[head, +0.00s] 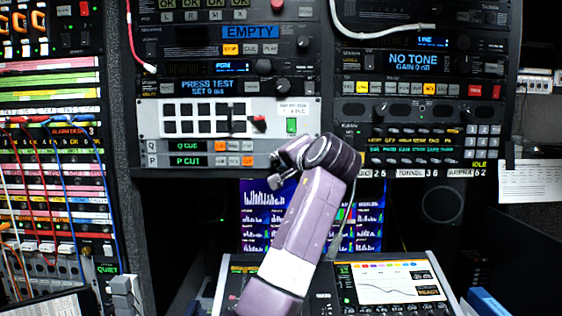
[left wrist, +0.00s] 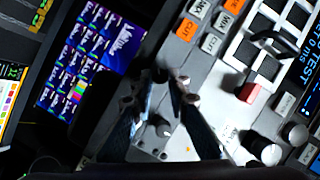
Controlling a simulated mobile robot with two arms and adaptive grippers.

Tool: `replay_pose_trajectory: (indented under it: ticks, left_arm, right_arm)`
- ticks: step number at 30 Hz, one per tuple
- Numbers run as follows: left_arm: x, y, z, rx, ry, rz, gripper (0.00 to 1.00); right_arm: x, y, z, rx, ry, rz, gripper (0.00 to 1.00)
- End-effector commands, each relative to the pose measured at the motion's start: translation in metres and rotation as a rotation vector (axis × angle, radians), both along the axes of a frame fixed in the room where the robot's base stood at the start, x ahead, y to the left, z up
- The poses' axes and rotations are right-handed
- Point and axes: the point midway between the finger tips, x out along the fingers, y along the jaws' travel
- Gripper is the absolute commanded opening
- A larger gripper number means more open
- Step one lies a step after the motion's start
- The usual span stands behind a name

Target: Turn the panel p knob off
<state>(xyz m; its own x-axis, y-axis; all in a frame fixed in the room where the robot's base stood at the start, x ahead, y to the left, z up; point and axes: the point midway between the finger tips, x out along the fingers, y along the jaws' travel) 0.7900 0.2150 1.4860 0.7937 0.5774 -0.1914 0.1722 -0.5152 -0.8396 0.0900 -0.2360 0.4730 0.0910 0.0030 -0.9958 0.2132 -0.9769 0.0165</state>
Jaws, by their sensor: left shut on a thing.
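The panel row marked P, with a green "P CUT" display (head: 187,160), is low in the rack in the head view. My left gripper (head: 272,184) is at the right end of this row, and my arm hides the panel there. In the left wrist view, a small grey knob (left wrist: 163,128) with a light mark shows between the two fingers of my left gripper (left wrist: 171,78). The fingers are closed in on the knob from both sides. The knob's exact turn angle is hard to read. My right gripper is in neither view.
Above are the "Q CUE" row (head: 188,146) and a white button panel with a red-capped lever (head: 259,123). In the left wrist view, orange and white buttons (left wrist: 186,29) and larger round knobs (left wrist: 264,150) are close by. Monitors (head: 255,208) sit below the rack.

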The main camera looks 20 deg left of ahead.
Motion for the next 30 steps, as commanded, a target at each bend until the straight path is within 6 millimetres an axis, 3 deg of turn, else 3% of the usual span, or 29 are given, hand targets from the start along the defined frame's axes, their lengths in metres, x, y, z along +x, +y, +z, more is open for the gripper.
replay_pose_trajectory:
  ticks: [17,18,21,30]
  left_arm:
    - [0.0002,0.0003,-0.0055,-0.033,0.003,0.002,0.00]
    - [0.0002,0.0004,-0.0056,-0.034,0.004,0.003,0.19]
    - [0.0002,0.0003,-0.0049,-0.032,0.002,0.002,0.30]
    - [-0.0006,-0.0002,-0.0015,-0.029,-0.005,0.000,0.33]
  right_arm:
    - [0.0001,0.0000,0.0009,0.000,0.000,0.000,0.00]
    - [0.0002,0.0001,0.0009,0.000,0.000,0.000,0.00]
    - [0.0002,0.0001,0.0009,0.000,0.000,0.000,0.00]
    - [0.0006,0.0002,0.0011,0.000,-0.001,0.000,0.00]
